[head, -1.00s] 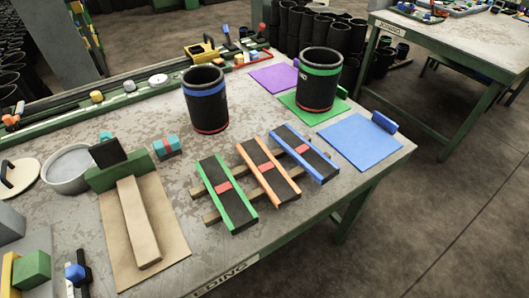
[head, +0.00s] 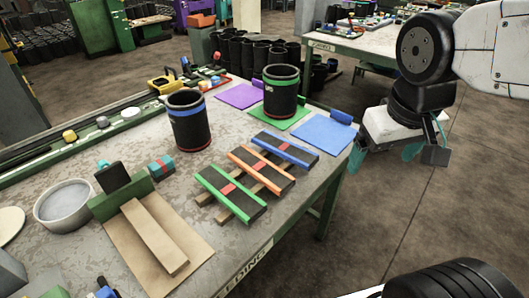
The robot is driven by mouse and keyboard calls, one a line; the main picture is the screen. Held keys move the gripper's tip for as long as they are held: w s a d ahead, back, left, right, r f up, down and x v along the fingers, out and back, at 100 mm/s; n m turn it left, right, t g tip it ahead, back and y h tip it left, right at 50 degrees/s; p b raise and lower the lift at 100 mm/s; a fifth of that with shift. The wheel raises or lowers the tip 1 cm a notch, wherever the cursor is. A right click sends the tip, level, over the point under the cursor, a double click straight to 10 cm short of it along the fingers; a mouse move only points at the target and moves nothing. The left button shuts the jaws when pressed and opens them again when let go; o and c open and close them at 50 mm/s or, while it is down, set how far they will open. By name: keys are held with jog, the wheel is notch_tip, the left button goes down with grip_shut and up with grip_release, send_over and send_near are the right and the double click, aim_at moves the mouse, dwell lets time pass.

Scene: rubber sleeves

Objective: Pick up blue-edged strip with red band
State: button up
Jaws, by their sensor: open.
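The blue-edged strip (head: 284,149) is black with blue long edges and a small red band at its middle. It lies on two wooden slats, the farthest right of three strips. The orange-edged strip (head: 260,170) lies beside it, and the green-edged strip (head: 229,193) is nearest. My gripper (head: 401,156) is open and empty at the right, off the table's right edge, apart from the strips. Its fingers point down.
A blue mat (head: 321,134) lies right of the strips. A black sleeve with a green band (head: 281,92) stands on a green mat (head: 287,118). A blue-banded sleeve (head: 188,120) stands behind the strips. A wooden block (head: 152,236) lies front left.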

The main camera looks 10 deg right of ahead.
jog(key=w+d+f+n+t+h, duration=0.1)
jog(key=w+d+f+t, duration=0.15)
jog(key=w, duration=0.45)
jog(key=w+d+f+t+h, duration=0.1)
jog(key=w+d+f, duration=0.15)
jog(key=w, duration=0.55)
jog(key=n+t+y, duration=0.4)
jog(key=n+y, duration=0.2)
jog(key=y, duration=0.3)
send_near(284, 146)
jog(key=shift+w+d+f, duration=0.15)
jog(key=shift+w+d, duration=0.15)
jog(key=shift+d, duration=0.15)
jog(key=shift+a+f+y, duration=0.2)
jog(key=shift+a+y, duration=0.1)
jog(key=shift+y, duration=0.2)
jog(key=shift+w+a+f, duration=0.2)
jog(key=shift+a, duration=0.05)
jog(key=x, duration=0.7)
jog(key=shift+w+f, duration=0.1)
jog(key=shift+c, duration=0.3)
